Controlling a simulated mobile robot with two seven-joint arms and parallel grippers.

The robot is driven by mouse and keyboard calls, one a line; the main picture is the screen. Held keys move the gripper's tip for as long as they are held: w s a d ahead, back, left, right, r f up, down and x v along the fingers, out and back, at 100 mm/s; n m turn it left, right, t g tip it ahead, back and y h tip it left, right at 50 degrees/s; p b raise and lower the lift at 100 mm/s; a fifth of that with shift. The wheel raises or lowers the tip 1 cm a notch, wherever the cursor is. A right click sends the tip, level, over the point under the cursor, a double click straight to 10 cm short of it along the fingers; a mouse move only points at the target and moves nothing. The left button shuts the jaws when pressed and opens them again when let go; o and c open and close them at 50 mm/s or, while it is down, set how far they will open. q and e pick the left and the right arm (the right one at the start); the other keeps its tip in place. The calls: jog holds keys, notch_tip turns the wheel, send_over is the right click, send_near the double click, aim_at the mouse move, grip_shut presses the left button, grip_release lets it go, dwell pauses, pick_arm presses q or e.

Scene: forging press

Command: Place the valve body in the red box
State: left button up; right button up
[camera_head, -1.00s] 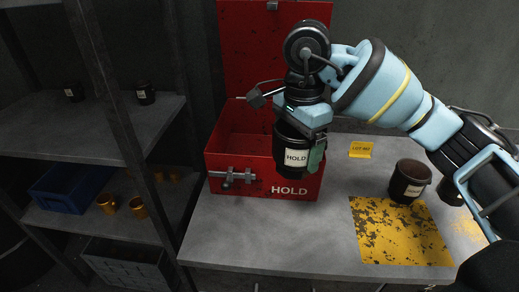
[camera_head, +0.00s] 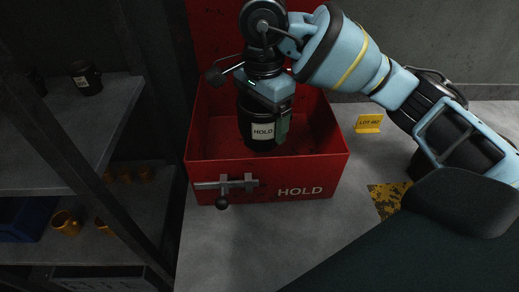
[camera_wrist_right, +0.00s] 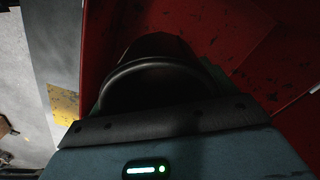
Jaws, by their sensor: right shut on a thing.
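The valve body is a dark cylinder with a white HOLD tag (camera_head: 263,131). My right gripper (camera_head: 268,110) is shut on it and holds it upright. In the head view it appears within the opening of the red box (camera_head: 315,170), whose lid stands up behind. In the right wrist view the dark round valve body (camera_wrist_right: 155,85) is at the jaws, with red box surfaces (camera_wrist_right: 225,30) around it. Whether its base touches the box floor cannot be told. My left gripper is not in view.
The grey table (camera_head: 260,235) is clear in front of the box. A yellow lot sign (camera_head: 369,123) stands right of it, near a worn yellow patch (camera_head: 385,200). A shelf at left holds a dark tagged part (camera_head: 86,78), orange cups (camera_head: 66,222) and a blue bin (camera_head: 22,218).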

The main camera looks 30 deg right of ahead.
aim_at(262, 151)
jog(key=shift+w+f, duration=0.15)
jog(key=shift+f, duration=2.85)
jog(key=shift+f, duration=0.15)
jog(key=shift+f, duration=1.75)
jog(key=shift+f, duration=0.2)
jog(key=o, duration=1.5)
jog(key=shift+r, duration=0.15)
notch_tip(262, 151, up, 12)
jog(key=shift+p, duration=0.3)
